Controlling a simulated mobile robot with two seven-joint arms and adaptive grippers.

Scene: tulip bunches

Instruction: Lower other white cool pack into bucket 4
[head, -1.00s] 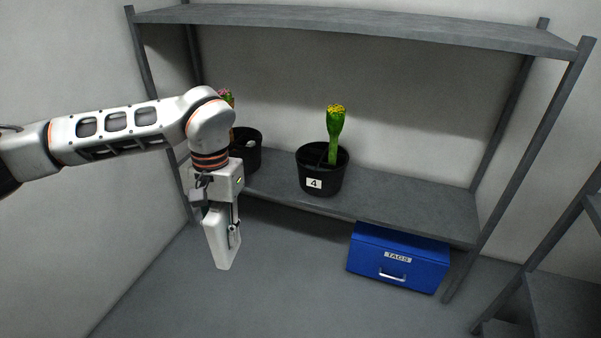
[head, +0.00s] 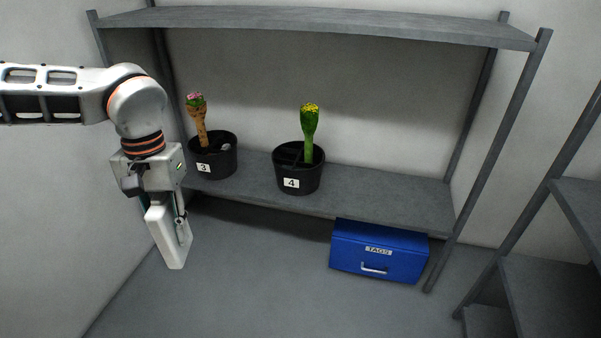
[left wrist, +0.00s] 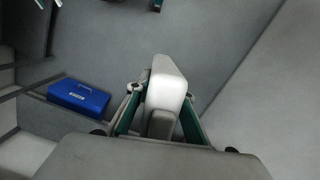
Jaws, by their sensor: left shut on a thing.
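My left gripper (head: 164,205) points down at the left of the head view, shut on a white cool pack (head: 169,240). The pack hangs tilted below the fingers over the floor, in front of the shelf and apart from it. In the left wrist view the pack (left wrist: 165,88) sits between the two fingers (left wrist: 160,112). Bucket 4 (head: 298,181) is a black bucket with a white label, upright on the shelf to the right of the gripper. A green bunch with yellow tops (head: 309,128) stands in it. Its inside is dark and partly hidden. My right gripper is not seen.
Bucket 3 (head: 214,163) stands on the shelf (head: 390,196) left of bucket 4, with a pink-topped brown bunch (head: 198,120) and something pale inside. An upper shelf board (head: 330,22) spans above. A blue TAGS box (head: 378,252) is below the shelf. Floor in front is clear.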

